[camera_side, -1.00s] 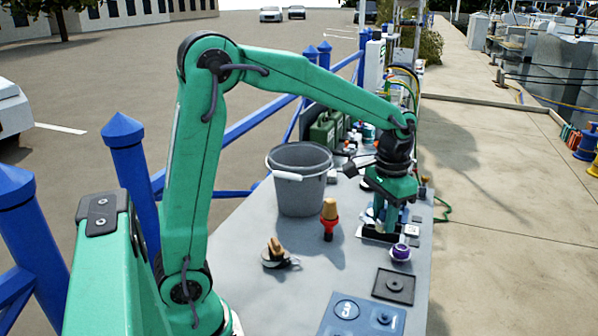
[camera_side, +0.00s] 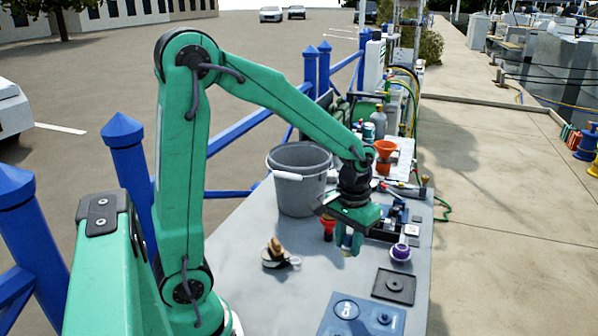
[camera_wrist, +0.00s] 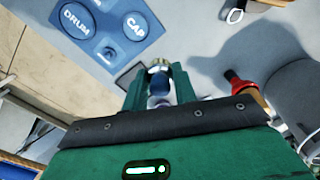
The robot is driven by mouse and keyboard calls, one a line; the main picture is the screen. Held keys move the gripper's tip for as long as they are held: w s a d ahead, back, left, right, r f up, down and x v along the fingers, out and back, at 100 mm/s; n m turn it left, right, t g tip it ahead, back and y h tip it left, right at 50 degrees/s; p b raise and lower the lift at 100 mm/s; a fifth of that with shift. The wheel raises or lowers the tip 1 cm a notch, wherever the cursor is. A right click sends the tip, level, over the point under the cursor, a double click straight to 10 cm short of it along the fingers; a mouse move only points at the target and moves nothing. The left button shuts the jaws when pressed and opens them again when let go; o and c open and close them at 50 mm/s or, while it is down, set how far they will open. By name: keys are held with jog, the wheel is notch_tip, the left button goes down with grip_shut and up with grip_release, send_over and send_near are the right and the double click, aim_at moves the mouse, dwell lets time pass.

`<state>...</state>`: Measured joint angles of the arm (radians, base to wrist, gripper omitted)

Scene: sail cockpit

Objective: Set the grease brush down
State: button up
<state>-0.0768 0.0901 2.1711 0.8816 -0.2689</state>
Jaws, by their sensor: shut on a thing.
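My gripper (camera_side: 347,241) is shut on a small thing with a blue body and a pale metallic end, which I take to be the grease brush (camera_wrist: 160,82). In the wrist view its end shows between the two fingers (camera_wrist: 160,92); most of the rest is hidden. In the side view my gripper is low over the grey bench, in front of the bucket and left of the purple cup (camera_side: 400,253). I cannot tell whether the held thing touches the bench.
A red piece (camera_side: 328,226) with a tan part (camera_wrist: 262,98) stands close by, partly hidden behind my gripper. A grey bucket (camera_side: 300,178) is behind it. A dark square tray (camera_side: 394,286), a blue labelled tray (camera_side: 360,318) and a brown-topped piece (camera_side: 275,253) lie nearer.

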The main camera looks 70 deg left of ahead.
jog(key=shift+s+a+f+n, duration=0.2)
jog(key=shift+s+f+n, duration=0.1)
jog(key=shift+s+f, duration=0.3)
send_over(322, 261)
notch_tip(322, 261, down, 7)
jog(key=shift+r, duration=0.1)
jog(key=shift+f, duration=2.05)
jog(key=shift+f, duration=0.1)
jog(key=o, duration=0.9)
jog(key=shift+o, duration=0.2)
notch_tip(322, 261, up, 12)
